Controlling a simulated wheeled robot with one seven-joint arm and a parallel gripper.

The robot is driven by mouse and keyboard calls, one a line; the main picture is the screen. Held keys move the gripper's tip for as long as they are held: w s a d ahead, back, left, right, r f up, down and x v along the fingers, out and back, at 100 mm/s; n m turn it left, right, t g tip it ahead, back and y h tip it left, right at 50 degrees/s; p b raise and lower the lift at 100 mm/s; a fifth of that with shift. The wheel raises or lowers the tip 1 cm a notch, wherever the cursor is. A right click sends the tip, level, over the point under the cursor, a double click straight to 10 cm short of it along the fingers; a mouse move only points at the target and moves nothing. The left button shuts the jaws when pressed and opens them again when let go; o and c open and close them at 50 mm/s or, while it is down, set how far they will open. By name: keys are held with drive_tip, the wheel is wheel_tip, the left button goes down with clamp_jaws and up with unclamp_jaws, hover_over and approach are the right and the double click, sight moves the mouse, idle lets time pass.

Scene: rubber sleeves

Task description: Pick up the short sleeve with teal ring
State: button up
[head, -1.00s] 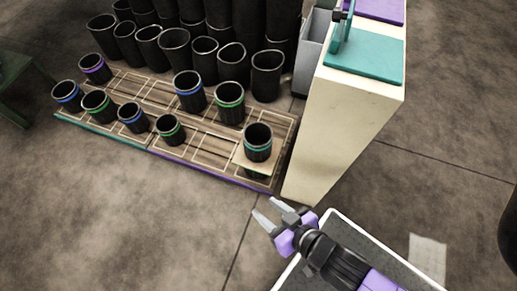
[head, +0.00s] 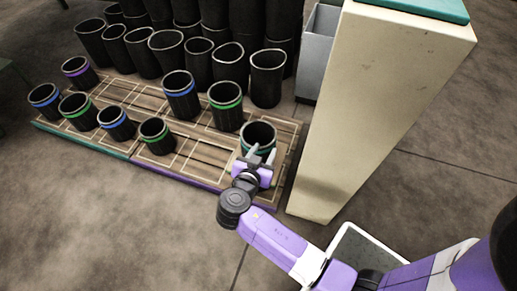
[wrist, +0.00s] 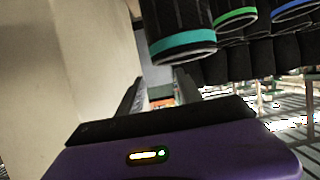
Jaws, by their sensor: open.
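The sleeve with the teal ring (head: 258,134) is short, black and open-topped. It stands upright near the right end of the wooden rack, and my gripper partly covers its front. In the wrist view this sleeve (wrist: 182,42) appears upside down at the top, its teal band near the rim. My gripper (head: 262,154) is open and empty, with its fingertips at the near side of the sleeve in the head view. In the wrist view the fingers (wrist: 158,92) lie below and left of the sleeve, which is not between them. Contact cannot be told.
A tall cream block (head: 370,100) stands close to the right of the sleeve. Other short sleeves with green (head: 225,104), blue (head: 181,95) and purple bands stand on the rack (head: 200,168). Taller plain black sleeves crowd behind. Open floor lies in front.

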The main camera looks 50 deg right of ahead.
sight(268, 145)
drive_tip(key=b+x, duration=0.1)
drive_tip(key=x, duration=0.4)
drive_tip(key=shift+f, duration=0.1)
drive_tip(key=x, duration=0.1)
drive_tip(key=b+x, duration=0.1)
drive_tip(key=x, duration=0.1)
drive_tip(key=b+x, duration=0.1)
drive_tip(key=shift+s+d+f, duration=0.2)
drive_tip(key=shift+s, duration=0.05)
drive_tip(key=shift+w+d, duration=0.2)
drive_tip(key=shift+d, duration=0.15)
drive_tip(key=shift+f, duration=0.1)
clamp_jaws()
drive_tip(key=shift+s, duration=0.1)
idle(0.5)
